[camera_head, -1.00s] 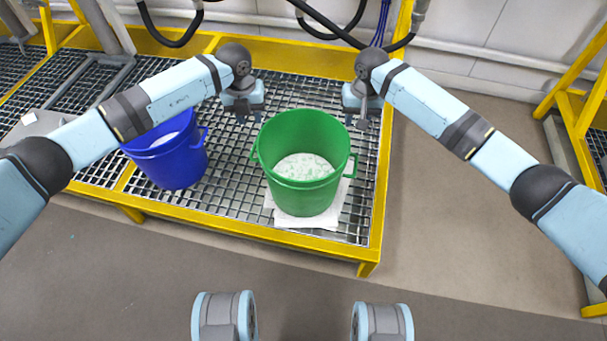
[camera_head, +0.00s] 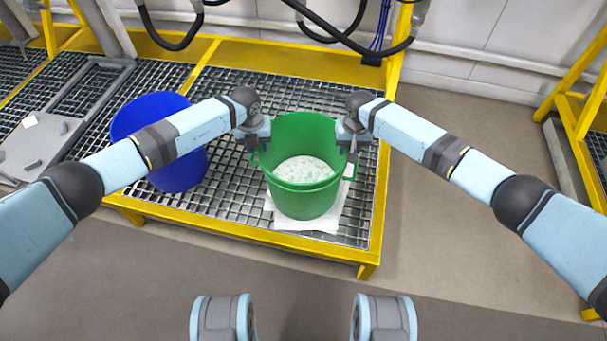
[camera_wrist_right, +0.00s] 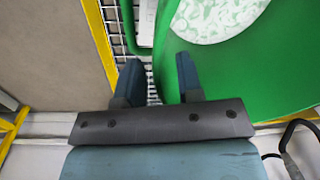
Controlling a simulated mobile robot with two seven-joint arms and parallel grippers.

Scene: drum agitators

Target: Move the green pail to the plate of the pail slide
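The green pail (camera_head: 304,200), with pale contents, stands upright on a white sheet (camera_head: 285,222) on the grating. A loop handle is on each side. My left gripper (camera_head: 257,147) is at the left side of its rim, by the left handle, fingers apart. My right gripper (camera_head: 348,147) is at the right side of the rim. In the right wrist view the right gripper (camera_wrist_right: 158,72) is open, with the handle (camera_wrist_right: 126,28) just beyond its fingertips and the pail wall by one finger. A grey plate (camera_head: 38,150), perhaps the slide's, lies at the far left.
A blue pail (camera_head: 180,172) stands on the grating left of the green one, close under my left arm. The platform has a yellow frame (camera_head: 240,236). Hoses (camera_head: 345,35) hang behind. Bare grating (camera_head: 225,190) lies between the pails.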

